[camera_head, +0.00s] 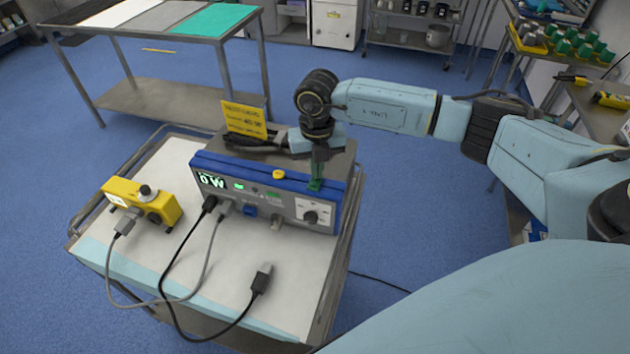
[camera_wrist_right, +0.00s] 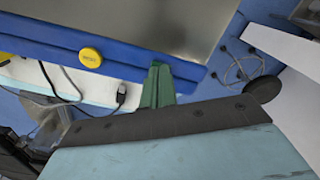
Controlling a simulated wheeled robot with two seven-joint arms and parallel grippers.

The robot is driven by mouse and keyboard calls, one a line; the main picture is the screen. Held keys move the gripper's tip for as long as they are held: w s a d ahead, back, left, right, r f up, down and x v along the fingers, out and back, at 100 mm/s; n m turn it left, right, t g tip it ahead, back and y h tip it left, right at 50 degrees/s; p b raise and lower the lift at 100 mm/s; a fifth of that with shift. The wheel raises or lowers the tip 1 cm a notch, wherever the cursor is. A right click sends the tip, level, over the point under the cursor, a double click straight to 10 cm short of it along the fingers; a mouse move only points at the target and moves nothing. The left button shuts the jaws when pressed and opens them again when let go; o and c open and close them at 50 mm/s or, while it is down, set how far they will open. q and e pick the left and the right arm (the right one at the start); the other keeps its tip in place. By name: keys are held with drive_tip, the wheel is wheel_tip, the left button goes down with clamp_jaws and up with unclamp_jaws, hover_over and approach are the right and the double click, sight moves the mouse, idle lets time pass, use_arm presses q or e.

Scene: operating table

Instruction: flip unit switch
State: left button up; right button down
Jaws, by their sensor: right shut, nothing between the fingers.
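The unit (camera_head: 262,197) is a grey box with a blue band along its front top edge and stands on the cart. Its front has a display reading "0 W", green lights, several sockets and a white plate with a black knob (camera_head: 311,217) at the right. I cannot tell which control is the switch. A yellow button (camera_head: 279,174) sits on the blue band; it also shows in the wrist view (camera_wrist_right: 90,57). My right gripper (camera_head: 316,184) is shut and empty, its green fingertips pointing down at the band's right part, above the knob. Contact is unclear. My left gripper is out of view.
A yellow box (camera_head: 144,203) with a black knob stands left on the cart (camera_head: 215,270). Black and grey cables run across the cart top, and a loose black plug (camera_head: 262,278) lies in front. A table (camera_head: 150,98) is behind.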

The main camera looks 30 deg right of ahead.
drive_tip(key=shift+f, duration=0.25)
drive_tip(key=shift+r, duration=0.1)
drive_tip(key=shift+r+p, duration=2.55)
drive_tip(key=shift+r, duration=0.95)
drive_tip(key=shift+f, duration=0.1)
